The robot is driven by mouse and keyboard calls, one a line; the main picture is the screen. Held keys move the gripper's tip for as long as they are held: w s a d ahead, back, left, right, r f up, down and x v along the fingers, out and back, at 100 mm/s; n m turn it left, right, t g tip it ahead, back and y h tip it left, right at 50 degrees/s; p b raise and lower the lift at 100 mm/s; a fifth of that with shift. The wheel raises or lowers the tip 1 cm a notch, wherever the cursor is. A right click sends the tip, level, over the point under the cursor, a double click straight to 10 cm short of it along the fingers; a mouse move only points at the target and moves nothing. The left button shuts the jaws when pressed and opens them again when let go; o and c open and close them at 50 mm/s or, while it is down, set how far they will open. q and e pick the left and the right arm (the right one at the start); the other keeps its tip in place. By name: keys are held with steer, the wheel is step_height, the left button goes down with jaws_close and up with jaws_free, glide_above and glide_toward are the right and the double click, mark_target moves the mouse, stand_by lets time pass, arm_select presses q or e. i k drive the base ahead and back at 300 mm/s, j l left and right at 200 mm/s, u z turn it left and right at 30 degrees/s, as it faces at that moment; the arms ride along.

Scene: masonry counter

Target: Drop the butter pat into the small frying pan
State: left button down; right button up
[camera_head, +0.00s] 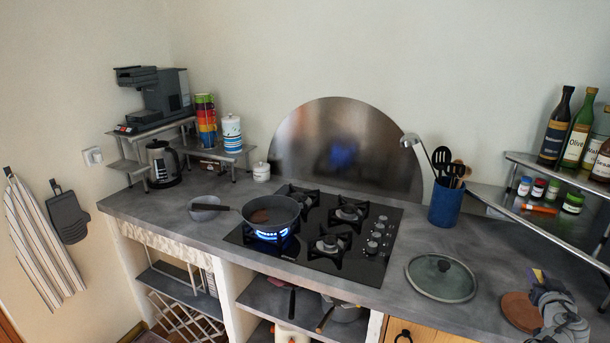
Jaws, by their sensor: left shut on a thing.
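The small frying pan (284,207) is dark and sits on a left burner of the black hob, with a blue flame under it. Its handle points left, and a brown patch shows on its inside. My left gripper (543,284) is at the lower right, over the right part of the counter and far from the pan. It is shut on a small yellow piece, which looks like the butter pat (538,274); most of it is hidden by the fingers. My right gripper is not in view.
A round brown board (520,311) lies beside my gripper. A bottle shelf (530,163) stands at right.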

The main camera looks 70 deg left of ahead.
mark_target(272, 216)
steer(key=k+j, duration=0.7)
steer(key=j, duration=0.15)
steer(key=k+j, duration=1.45)
steer(key=j, duration=0.25)
steer(key=i+j, duration=0.1)
steer(key=j, duration=0.2)
steer(key=i+j, duration=0.15)
steer(key=j, duration=0.2)
